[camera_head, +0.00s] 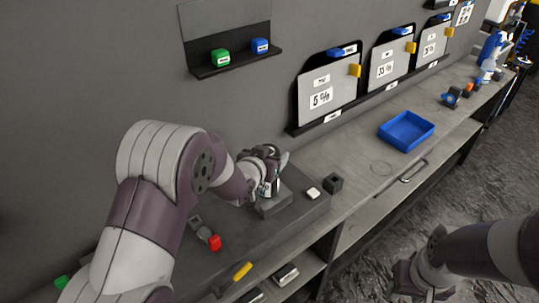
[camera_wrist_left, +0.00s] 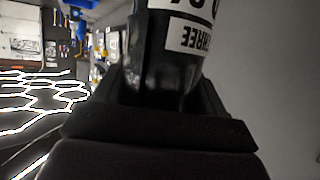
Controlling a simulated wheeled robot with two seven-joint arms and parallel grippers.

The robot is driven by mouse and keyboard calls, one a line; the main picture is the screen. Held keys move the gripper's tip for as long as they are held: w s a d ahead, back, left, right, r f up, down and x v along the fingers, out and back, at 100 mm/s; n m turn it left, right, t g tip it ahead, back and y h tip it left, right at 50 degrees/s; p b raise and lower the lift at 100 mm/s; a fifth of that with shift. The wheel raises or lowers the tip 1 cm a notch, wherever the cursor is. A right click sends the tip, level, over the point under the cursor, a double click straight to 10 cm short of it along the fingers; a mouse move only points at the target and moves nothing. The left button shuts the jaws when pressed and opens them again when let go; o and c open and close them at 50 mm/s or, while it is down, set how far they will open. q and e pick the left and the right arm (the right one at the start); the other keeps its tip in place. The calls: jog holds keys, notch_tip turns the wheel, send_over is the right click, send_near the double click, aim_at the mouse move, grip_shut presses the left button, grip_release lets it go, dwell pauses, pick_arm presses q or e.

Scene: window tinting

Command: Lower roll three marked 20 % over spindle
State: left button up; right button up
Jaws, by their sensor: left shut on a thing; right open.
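Roll three (camera_wrist_left: 178,60) is a dark cylinder with a white label; in the left wrist view the word "THREE" reads upside down. My left gripper (camera_wrist_left: 165,100) is shut around it. In the head view the left gripper (camera_head: 266,176) is above a dark grey block (camera_head: 274,207) on the bench, and the roll is mostly hidden by the hand. No spindle can be made out; whether the roll is around one or touches the block, I cannot tell. My right gripper (camera_head: 408,281) is open and empty, low at the right, off the bench front.
A small white block (camera_head: 313,193) and a dark holder (camera_head: 333,183) are right of the grey block. A blue tray (camera_head: 406,131) is further along the bench. A red-ended tool (camera_head: 214,242) and a yellow-handled one (camera_head: 242,271) are nearer. Panels (camera_head: 327,90) lean on the wall.

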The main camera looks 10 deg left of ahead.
pick_arm(q)
jog(key=o, duration=1.4)
jog(key=shift+c, duration=0.2)
jog(key=shift+s, duration=0.15)
